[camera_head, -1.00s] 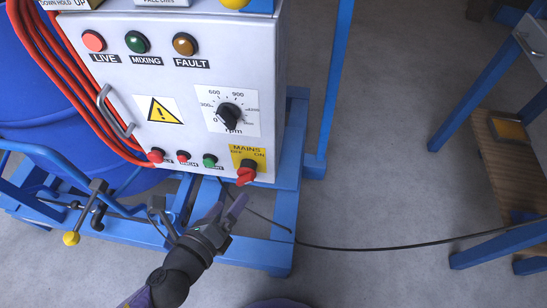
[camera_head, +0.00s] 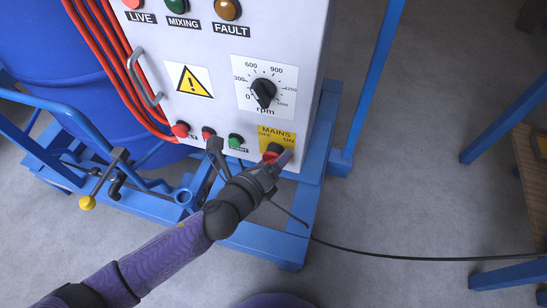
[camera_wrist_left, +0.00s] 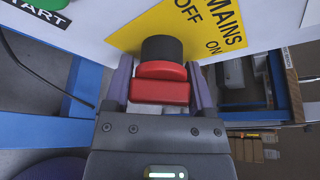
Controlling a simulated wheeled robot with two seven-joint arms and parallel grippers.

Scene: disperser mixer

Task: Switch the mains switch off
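The mains switch (camera_head: 271,153) is a red handle on a black collar, on a yellow plate marked MAINS, OFF and ON, low on the right of the panel. In the left wrist view the red handle (camera_wrist_left: 160,88) sits between the fingers of my left gripper (camera_wrist_left: 160,92). One finger is at each side, with no clear gap, so it looks shut on the handle. In the head view my left gripper (camera_head: 277,164) covers part of the switch. I cannot read which mark the switch points to. My right gripper is not in view.
The white control panel (camera_head: 215,120) holds an rpm dial (camera_head: 263,92), lamps and several small buttons, with the green start button (camera_head: 236,141) left of the switch. A blue frame (camera_head: 300,215) stands below. A black cable (camera_head: 420,257) crosses the floor.

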